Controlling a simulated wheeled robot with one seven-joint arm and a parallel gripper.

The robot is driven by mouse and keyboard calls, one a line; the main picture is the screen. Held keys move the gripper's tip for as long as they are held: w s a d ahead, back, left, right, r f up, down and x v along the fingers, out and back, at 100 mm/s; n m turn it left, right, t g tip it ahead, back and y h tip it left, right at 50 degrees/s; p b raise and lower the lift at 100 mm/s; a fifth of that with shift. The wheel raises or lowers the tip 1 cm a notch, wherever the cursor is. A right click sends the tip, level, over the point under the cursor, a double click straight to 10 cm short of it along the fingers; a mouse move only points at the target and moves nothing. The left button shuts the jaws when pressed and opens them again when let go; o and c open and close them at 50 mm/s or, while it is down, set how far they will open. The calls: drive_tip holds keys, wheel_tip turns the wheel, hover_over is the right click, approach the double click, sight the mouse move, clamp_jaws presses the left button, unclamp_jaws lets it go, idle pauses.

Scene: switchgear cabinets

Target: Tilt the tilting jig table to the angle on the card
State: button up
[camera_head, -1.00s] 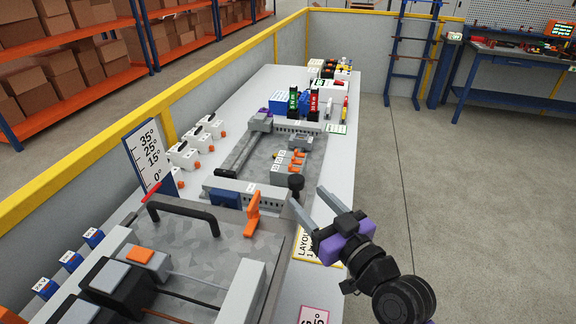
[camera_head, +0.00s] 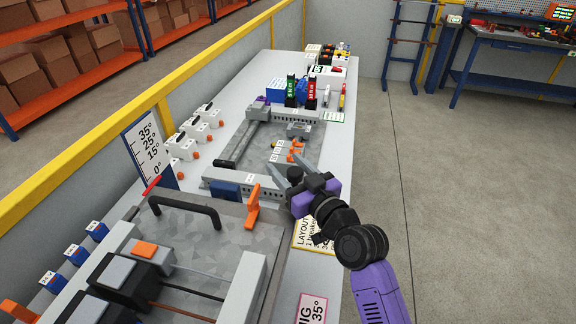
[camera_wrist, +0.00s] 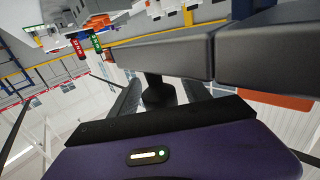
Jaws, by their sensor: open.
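The tilting jig table (camera_head: 215,240) fills the foreground, a grey plate with a black handle (camera_head: 185,207) and an orange lever (camera_head: 253,206) at its right edge. It looks flat. A red pointer (camera_head: 151,186) sits near 0° on the white angle scale (camera_head: 146,150). The pink card (camera_head: 312,308) reads JIG and 35°, cut off at the bottom. My gripper (camera_head: 274,168) is open beyond the lever, its fingers either side of a black knob (camera_head: 294,174) in the picture; contact cannot be told. In the wrist view a dark round shape (camera_wrist: 157,92) shows between grey finger parts.
A second fixture with a grey frame (camera_head: 240,145) and small orange-topped parts lies beyond the jig. White breakers (camera_head: 195,130) line the left side, blue blocks (camera_head: 78,256) the near left. A yellow layout card (camera_head: 310,236) lies under my arm. The floor at right is clear.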

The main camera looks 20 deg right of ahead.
drive_tip(key=shift+c, duration=0.2)
clamp_jaws()
idle(1.1)
